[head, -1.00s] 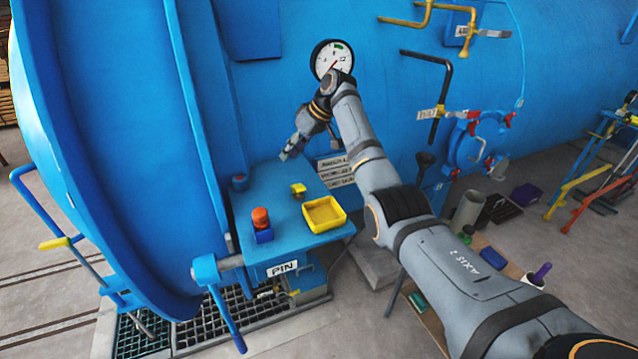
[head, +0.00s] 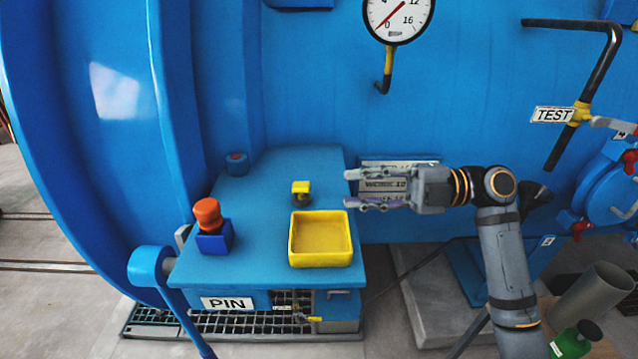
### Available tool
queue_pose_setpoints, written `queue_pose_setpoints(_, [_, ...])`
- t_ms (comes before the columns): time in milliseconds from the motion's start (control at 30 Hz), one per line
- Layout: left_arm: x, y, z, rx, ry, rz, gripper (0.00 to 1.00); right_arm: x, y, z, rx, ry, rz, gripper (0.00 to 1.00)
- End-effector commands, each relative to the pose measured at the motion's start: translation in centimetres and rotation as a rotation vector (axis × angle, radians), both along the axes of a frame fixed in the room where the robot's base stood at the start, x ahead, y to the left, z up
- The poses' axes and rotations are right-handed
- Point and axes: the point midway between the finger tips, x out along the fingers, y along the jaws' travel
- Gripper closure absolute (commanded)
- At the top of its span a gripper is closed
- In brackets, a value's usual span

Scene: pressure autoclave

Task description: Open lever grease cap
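A small yellow cap (head: 301,187) sits on a short dark fitting on the blue shelf (head: 262,185); it looks like the grease cap. My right gripper (head: 347,189) is to the right of the cap, pointing left at it. Its two fingers are apart with nothing between them, and a gap shows between the fingertips and the cap. My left gripper is not in view.
A yellow tray (head: 321,262) stands on the shelf in front of the cap. An orange knob on a blue block (head: 213,240) is at the left. A gauge (head: 398,16) and a hooked pipe are on the blue vessel wall behind.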

Motion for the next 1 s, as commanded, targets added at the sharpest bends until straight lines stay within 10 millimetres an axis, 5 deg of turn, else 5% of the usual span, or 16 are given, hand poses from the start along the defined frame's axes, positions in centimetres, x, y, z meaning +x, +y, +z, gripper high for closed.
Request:
queue_pose_setpoints(333, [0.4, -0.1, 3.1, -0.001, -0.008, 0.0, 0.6, 0.0, 6.4, 0.4, 0.004, 0.003, 0.003, 0.7])
queue_pose_setpoints(767, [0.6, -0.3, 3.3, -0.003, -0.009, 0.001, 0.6, 0.0, 7.6, 0.0, -0.001, 0.001, -0.001, 0.7])
queue_pose_setpoints(1000, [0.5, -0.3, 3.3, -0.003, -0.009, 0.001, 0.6, 0.0, 7.6, 0.0, -0.001, 0.002, -0.001, 1.0])
